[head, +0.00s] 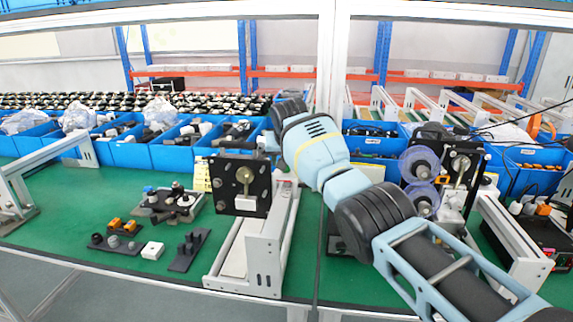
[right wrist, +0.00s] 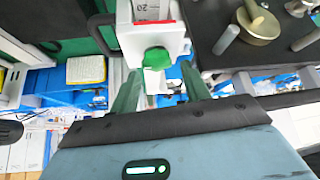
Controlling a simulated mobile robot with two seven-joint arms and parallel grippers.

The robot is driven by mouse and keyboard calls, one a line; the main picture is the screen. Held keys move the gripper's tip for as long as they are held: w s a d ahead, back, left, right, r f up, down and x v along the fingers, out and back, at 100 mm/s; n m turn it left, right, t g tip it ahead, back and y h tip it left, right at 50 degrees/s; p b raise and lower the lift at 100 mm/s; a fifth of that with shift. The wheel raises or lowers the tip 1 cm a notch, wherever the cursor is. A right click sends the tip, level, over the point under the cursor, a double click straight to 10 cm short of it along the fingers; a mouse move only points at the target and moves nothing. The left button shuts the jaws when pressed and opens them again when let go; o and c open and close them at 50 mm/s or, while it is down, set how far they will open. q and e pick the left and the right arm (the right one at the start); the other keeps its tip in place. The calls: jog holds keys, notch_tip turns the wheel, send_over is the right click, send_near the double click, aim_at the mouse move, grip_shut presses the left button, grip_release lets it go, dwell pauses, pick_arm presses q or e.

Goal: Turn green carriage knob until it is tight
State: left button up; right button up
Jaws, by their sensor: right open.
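The green carriage knob (right wrist: 157,58) shows in the right wrist view, on the front of a white carriage block (right wrist: 125,38) with a number scale and a red mark. My right gripper (right wrist: 160,88) is open, its two green fingers on either side of the knob and a little short of it, with a gap on each side. In the head view my right arm reaches from the lower right to the black-plated fixture (head: 240,185) left of centre; the knob and the right fingertips cannot be made out there. My left gripper is not in view.
A dark plate with a brass knob (right wrist: 258,26) lies right of the carriage in the wrist view. In the head view, a grey rail frame (head: 250,245) stands below the fixture, small parts (head: 170,203) lie left on the green bench, and blue bins (head: 170,150) line the back.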

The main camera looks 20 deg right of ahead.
jog(key=shift+r, duration=1.85)
